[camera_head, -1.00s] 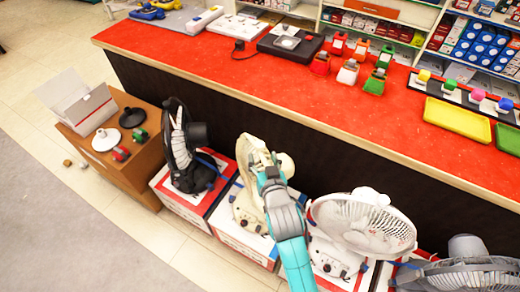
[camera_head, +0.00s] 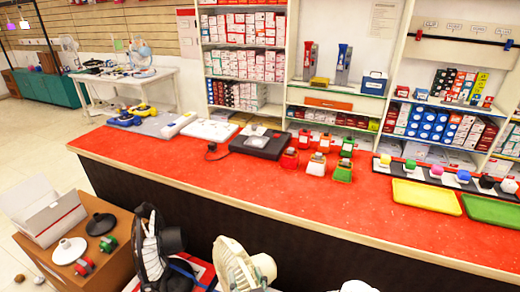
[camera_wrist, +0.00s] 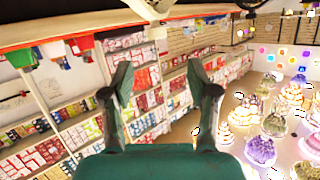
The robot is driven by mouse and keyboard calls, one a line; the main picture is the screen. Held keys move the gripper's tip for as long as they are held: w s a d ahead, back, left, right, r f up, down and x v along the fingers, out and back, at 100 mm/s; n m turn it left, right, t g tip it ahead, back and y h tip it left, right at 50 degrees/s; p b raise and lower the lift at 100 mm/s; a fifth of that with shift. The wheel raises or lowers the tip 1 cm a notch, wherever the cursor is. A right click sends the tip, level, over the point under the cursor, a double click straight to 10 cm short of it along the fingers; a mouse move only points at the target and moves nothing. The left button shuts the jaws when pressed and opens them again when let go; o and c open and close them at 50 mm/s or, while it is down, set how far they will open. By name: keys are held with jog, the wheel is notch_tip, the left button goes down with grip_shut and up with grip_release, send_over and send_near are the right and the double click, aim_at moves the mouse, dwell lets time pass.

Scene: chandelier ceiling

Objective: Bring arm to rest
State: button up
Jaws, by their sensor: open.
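My gripper (camera_wrist: 158,80) shows in the wrist view with its two dark fingers spread apart. Nothing is between the fingertips. Behind them, at a distance, are shelves of boxed goods (camera_wrist: 45,155) and, at the right, glowing chandeliers (camera_wrist: 290,98). The wrist view is strongly tilted. My arm and gripper do not show in the head view.
A red-topped counter (camera_head: 250,180) crosses the head view, with tape dispensers (camera_head: 317,165) and a yellow tray (camera_head: 427,197) on it. Fans (camera_head: 240,265) stand in front of it. A brown box (camera_head: 75,265) stands at lower left. Stocked shelves (camera_head: 245,60) rise behind.

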jog(key=s+d+f+m+h, duration=0.1)
jog(key=s+d+f, duration=0.3)
jog(key=s+d, duration=0.45)
jog(key=s+d+f+h, duration=0.1)
jog(key=s+d+f, duration=0.2)
jog(key=s+d, duration=0.5)
jog(key=s+d+r+m+h, duration=0.1)
jog(key=s+d+r, duration=0.2)
jog(key=s, duration=0.8)
jog(key=s+d+r+m+t+h, duration=0.1)
jog(key=s+d+r, duration=0.3)
jog(key=s, duration=0.6)
jog(key=shift+s+h, duration=0.4)
jog(key=shift+h, duration=0.4)
